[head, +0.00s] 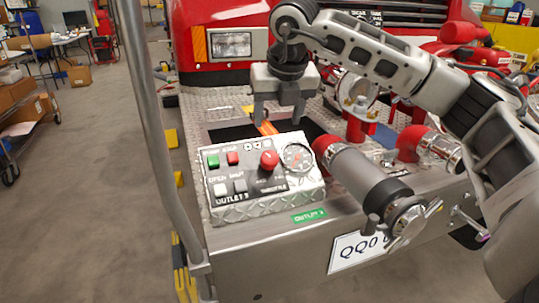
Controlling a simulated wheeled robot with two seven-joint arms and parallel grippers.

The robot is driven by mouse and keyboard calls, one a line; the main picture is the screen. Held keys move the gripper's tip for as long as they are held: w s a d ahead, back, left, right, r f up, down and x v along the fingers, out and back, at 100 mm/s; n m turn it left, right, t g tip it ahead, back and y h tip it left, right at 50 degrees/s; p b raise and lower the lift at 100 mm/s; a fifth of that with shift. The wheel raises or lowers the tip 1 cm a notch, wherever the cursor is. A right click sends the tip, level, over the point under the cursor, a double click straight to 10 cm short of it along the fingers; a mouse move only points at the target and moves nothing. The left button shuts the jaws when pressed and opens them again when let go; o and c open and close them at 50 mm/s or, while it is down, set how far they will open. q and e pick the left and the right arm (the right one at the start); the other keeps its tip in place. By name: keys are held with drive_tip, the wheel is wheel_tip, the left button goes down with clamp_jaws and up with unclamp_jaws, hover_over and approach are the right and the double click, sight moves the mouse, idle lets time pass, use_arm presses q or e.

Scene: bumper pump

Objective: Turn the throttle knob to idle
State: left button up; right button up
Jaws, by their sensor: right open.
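The red throttle knob (268,160) sits on the right part of the control panel (262,205), above the throttle label. A gauge (297,156) is right of the knob. Green (213,161) and red (232,158) buttons are on the panel's upper left, with a white (221,189) and a grey switch (240,185) below. My right gripper (279,122) points down above and behind the panel, with its fingers apart and nothing between them. It is apart from the knob. The knob's exact setting is too small to read. My left gripper is not in view.
A silver rail post (148,130) rises at the left. An orange item (266,128) lies in the dark recess behind the panel. The space above the panel's front is free.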

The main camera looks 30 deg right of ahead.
sight(270, 157)
drive_tip(key=x, duration=1.3)
drive_tip(key=shift+f, duration=0.15)
drive_tip(key=c, duration=1)
